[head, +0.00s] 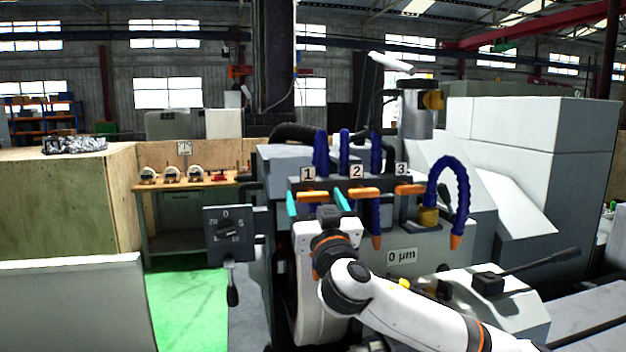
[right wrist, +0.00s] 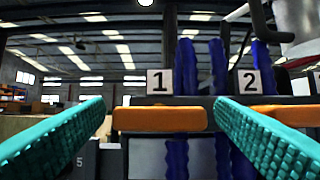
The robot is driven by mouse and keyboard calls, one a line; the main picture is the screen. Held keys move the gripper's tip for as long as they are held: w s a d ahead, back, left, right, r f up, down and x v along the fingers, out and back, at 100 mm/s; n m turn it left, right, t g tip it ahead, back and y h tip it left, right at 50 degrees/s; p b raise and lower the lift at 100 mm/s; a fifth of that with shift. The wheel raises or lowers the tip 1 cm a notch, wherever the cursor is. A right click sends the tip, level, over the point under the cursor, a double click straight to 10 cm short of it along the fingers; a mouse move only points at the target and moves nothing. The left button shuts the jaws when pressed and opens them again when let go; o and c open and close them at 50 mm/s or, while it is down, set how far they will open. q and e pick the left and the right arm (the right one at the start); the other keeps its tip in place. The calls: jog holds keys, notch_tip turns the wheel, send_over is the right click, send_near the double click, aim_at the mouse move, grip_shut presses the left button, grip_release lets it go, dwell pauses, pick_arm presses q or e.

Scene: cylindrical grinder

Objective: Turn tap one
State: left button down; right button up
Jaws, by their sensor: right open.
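Tap one is an orange bar handle (head: 312,196) under the label 1 on the grinder's dark manifold. It lies level. It also shows in the right wrist view (right wrist: 160,119), centred ahead between the teal fingers. My right gripper (head: 317,201) is open, with one finger to the left of the handle and the other to its right. There is a gap at each side, and I cannot tell how far the fingertips reach around the handle. My left gripper is not in view.
Orange tap two (head: 363,193) is close to the right finger, with tap three (head: 410,190) further right. Blue hoses (head: 376,218) rise behind and hang below the manifold. A dial box (head: 228,236) stands to the left. A lever (head: 540,259) sticks out at the right.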

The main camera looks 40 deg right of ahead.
jog(key=shift+p+x, duration=0.3)
jog(key=shift+x, duration=0.5)
jog(key=shift+w+d, duration=0.1)
jog(key=shift+w, duration=0.05)
jog(key=shift+r, duration=0.1)
jog(key=c, duration=1)
